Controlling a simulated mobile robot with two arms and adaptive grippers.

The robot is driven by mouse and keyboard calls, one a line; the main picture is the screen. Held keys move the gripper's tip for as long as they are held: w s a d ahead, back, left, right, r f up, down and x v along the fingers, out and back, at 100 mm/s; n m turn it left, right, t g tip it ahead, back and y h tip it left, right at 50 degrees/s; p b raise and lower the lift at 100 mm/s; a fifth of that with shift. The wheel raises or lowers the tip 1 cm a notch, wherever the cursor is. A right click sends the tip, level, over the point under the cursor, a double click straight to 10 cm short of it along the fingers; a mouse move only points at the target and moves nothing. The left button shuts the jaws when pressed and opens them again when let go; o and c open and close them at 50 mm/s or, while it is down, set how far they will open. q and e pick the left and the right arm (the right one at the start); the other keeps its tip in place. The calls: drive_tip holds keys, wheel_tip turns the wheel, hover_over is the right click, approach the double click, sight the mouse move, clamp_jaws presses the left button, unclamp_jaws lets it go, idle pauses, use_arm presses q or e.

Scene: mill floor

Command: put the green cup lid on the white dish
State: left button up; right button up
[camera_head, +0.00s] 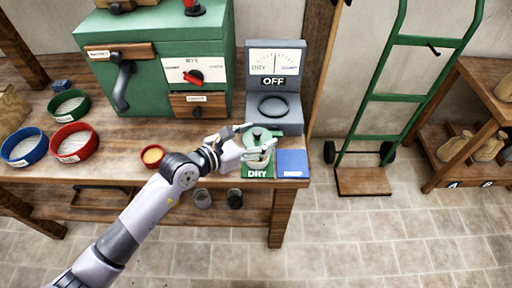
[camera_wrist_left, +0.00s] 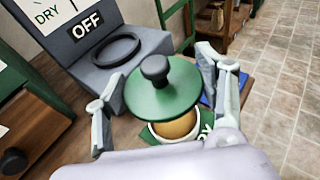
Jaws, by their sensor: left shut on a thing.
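The green cup lid (camera_wrist_left: 163,92) has a dark round knob and shows between the fingers of my left gripper (camera_wrist_left: 160,75). It also shows in the head view (camera_head: 262,137). My left gripper (camera_head: 258,150) is shut on the lid, with one finger at each side. Just below the lid is the white dish (camera_wrist_left: 158,136), with a tan filling partly visible past the lid's near edge. The lid hides the rest of the dish. Whether the lid touches the dish's rim I cannot tell. My right gripper is not in view.
The dish stands on a green mat marked DRY (camera_head: 257,172), beside a blue mat (camera_head: 293,164). A grey meter (camera_head: 272,100) reading OFF stands close behind. A small cup with orange filling (camera_head: 152,155) and several sieves are to the left. The bench's right end is close by.

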use_arm(q)
wheel_tip(320, 180, down, 4)
drive_tip(key=shift+f+b, duration=0.2)
drive_tip(key=shift+b, duration=0.1)
drive_tip(key=shift+f+b, duration=0.4)
drive_tip(key=shift+f, duration=0.2)
drive_tip(key=o, duration=1.8)
drive_tip(key=shift+r, duration=0.15)
